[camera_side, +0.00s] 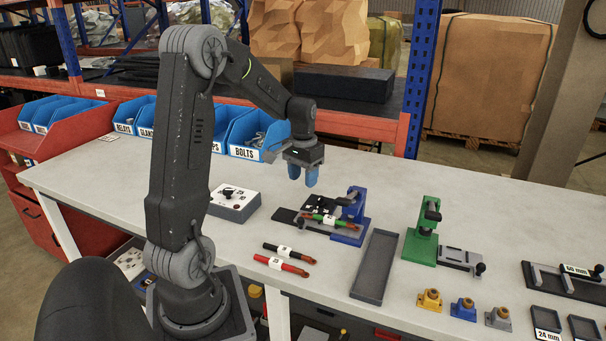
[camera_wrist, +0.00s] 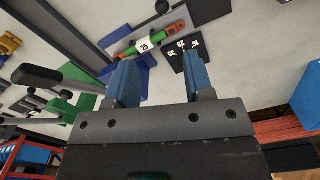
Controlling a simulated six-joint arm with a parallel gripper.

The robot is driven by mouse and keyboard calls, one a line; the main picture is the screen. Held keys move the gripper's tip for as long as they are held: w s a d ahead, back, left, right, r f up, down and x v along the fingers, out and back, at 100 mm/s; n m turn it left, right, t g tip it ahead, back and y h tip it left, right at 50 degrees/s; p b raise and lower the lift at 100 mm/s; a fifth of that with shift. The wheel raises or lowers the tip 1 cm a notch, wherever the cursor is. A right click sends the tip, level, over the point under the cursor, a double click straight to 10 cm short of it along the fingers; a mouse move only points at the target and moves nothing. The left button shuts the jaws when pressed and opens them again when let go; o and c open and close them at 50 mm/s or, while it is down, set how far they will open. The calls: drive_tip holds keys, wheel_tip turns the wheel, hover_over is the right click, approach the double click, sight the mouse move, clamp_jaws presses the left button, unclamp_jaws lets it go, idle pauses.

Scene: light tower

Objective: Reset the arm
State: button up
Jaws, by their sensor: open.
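My gripper (camera_side: 303,174) hangs above the back middle of the table, its blue fingers pointing down. In the wrist view the two blue fingertips (camera_wrist: 160,75) stand apart with nothing between them, so it is open and empty. Below and in front of it, a green cable with a white label (camera_side: 328,220) lies across the blue fixture (camera_side: 357,212). This cable, labelled 25, also shows in the wrist view (camera_wrist: 146,45). The gripper is apart from everything on the table.
A black cable (camera_side: 289,252) and a red cable (camera_side: 280,265) lie near the front edge. A grey tray (camera_side: 374,266), a green press (camera_side: 423,235), small colored blocks (camera_side: 463,308) and a white-topped box (camera_side: 234,203) stand on the table. Blue bins (camera_side: 257,135) line the back.

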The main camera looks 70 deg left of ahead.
drive_tip(key=shift+r, duration=0.3)
drive_tip(key=s+d+r+m+t, duration=0.1)
drive_tip(key=s+d+r+t, duration=0.1)
drive_tip(key=d, duration=0.7)
drive_tip(key=s+d+r+m+t, duration=0.1)
drive_tip(key=s+d+r, duration=0.3)
drive_tip(key=d, duration=0.5)
drive_tip(key=s+d+r+m+t, duration=0.2)
drive_tip(key=s+d+r+m, duration=0.1)
drive_tip(key=d, duration=0.7)
drive_tip(key=shift+s+r+t, duration=0.3)
drive_tip(key=shift+s+r, duration=0.25)
drive_tip(key=shift+s, duration=0.25)
